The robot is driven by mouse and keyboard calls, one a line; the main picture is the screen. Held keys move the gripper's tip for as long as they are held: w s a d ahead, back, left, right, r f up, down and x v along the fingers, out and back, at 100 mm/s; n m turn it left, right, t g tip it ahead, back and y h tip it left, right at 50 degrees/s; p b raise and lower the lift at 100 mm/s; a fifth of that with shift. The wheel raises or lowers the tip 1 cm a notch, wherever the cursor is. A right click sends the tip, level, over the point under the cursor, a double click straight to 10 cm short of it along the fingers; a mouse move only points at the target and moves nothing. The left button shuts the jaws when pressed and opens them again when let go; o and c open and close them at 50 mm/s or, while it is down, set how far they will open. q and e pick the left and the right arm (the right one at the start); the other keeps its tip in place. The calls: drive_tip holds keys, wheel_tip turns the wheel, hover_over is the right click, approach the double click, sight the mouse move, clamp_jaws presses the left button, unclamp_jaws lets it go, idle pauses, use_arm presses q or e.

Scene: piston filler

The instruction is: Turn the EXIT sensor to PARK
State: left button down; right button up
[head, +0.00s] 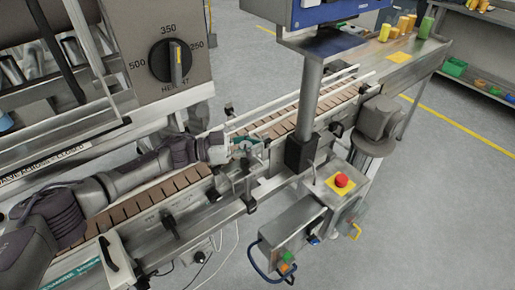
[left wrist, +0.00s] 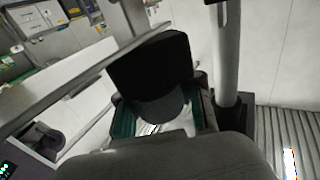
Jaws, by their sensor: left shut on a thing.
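My left gripper (head: 250,148) reaches over the conveyor to its front guide rail. It is shut on a small part at the rail, which I take to be the EXIT sensor; no label on it can be read. In the left wrist view a black block (left wrist: 150,70) stands between the green-edged fingers (left wrist: 162,122). The gripper hides most of the sensor in the head view, so its pointing direction and the PARK mark cannot be made out. My right gripper is not in view.
The conveyor (head: 180,190) with brown slats runs diagonally. A grey post (head: 322,85) stands right of the gripper. A red emergency button (head: 341,180) and a control box (head: 292,232) are in front. A dial (head: 172,60) is on the machine at left.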

use_arm(q)
drive_tip(key=shift+a+f, duration=0.3)
